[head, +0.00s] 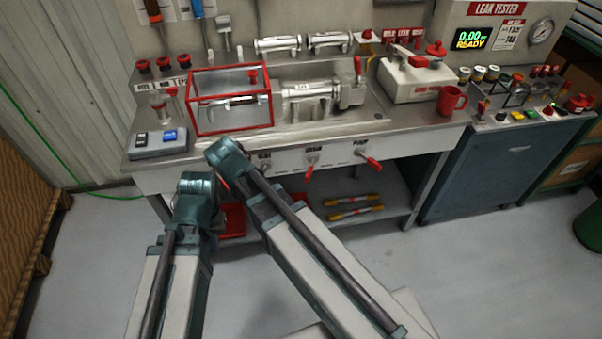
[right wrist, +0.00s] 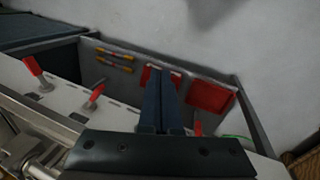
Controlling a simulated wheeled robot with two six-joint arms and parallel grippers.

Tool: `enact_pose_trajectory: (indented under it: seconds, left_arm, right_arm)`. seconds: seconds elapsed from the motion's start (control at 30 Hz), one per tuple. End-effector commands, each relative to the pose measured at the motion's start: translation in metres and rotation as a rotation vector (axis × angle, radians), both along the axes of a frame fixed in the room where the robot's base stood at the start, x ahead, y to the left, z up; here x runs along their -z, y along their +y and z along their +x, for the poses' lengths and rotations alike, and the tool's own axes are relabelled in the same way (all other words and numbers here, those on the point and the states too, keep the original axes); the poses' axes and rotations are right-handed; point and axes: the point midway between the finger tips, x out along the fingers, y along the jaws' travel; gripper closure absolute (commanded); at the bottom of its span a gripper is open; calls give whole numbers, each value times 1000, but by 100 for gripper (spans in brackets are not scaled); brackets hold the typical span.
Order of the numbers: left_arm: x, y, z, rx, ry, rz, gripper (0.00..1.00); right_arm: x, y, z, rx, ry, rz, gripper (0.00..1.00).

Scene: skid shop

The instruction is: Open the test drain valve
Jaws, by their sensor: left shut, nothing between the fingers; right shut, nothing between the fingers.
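Three valves sit on the bench's front panel. The middle one seems labelled DRAIN; its red handle (head: 309,172) hangs down in the head view and appears in the right wrist view (right wrist: 95,96). The right valve's red handle (head: 373,163) points down and right, and it shows in the right wrist view (right wrist: 36,70). A third red handle (right wrist: 197,128) is partly hidden by my right gripper (right wrist: 162,80), which is shut and empty in front of the panel, apart from the middle handle. My left gripper (head: 215,213) is shut, small and mostly hidden beside the left arm's end.
The bench top (head: 300,133) holds a red-framed clear box (head: 231,128), a metal fitting and a red mug (head: 451,99). The lower shelf (head: 402,201) holds red trays (right wrist: 208,97) and yellow-ended rods (head: 355,212). A blue cabinet (head: 490,170) stands right. Open floor lies in front.

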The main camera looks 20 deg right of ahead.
Motion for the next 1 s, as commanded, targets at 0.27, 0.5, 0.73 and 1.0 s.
enact_pose_trajectory:
  seconds: [0.27,0.5,0.73,1.0]
  left_arm:
    - [27,0,0,0,0,0,100]
    - [34,0,0,0,0,0,100]
    - [33,0,0,0,0,0,100]
    - [38,0,0,0,0,0,100]
  right_arm:
    - [6,-41,114,451,-208,-234,100]
    - [0,-62,151,638,-327,-327,100]
    - [-2,-65,154,664,-346,-340,100]
    - [3,-67,153,663,-344,-339,100]
